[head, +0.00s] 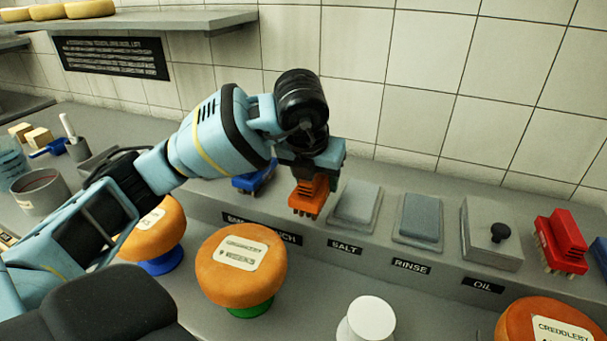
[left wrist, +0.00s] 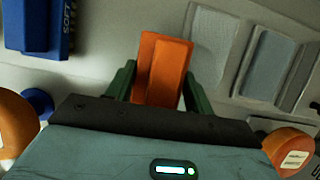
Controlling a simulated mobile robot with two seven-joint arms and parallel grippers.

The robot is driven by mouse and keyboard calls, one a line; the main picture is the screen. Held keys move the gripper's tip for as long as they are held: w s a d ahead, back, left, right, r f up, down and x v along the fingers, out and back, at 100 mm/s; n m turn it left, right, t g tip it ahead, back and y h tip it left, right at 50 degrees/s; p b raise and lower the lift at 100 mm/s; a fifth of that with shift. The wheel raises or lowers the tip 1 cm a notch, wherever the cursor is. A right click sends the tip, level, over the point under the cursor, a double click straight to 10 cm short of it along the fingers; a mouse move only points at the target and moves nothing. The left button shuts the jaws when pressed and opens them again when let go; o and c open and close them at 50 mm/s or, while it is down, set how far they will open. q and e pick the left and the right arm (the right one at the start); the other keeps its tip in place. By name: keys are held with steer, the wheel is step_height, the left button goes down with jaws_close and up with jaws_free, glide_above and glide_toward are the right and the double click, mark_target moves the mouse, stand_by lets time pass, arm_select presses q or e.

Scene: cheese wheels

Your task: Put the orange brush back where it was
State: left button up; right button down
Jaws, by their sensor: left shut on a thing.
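The orange brush (head: 309,197) is in my left gripper (head: 313,172), bristles down, over the grey raised ledge (head: 372,255) at the back of the counter. In the left wrist view the orange brush (left wrist: 162,68) stands between the two green fingers of my left gripper (left wrist: 158,85), which are shut on it. A blue brush (head: 256,179) is just left of it, partly behind my arm; it also shows in the left wrist view (left wrist: 37,28). Whether the bristles touch the ledge is hard to tell. My right gripper is not in view.
Right of the brush are salt (head: 356,206) and rinse (head: 417,220) trays, an oil box (head: 492,234) with a black knob, and a red brush (head: 562,242). Orange cheese wheels (head: 240,265) on stands and a white stand (head: 367,320) occupy the front counter.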

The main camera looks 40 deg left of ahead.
arm_select(q)
steer(key=w+a, duration=0.1)
steer(key=a, duration=0.1)
steer(key=w+a, duration=0.3)
steer(key=shift+w+a+f, duration=0.3)
steer(key=shift+a, duration=0.1)
steer(key=shift+w+a+f, duration=0.15)
steer(key=shift+a+f, duration=0.05)
steer(key=shift+f, duration=1.6)
steer(key=shift+f, duration=0.1)
steer(key=o, duration=0.9)
steer(key=shift+f, duration=0.1)
steer(key=shift+o, duration=0.2)
steer(key=p+v, duration=0.1)
steer(key=v, duration=1.1)
steer(key=shift+r, duration=0.2)
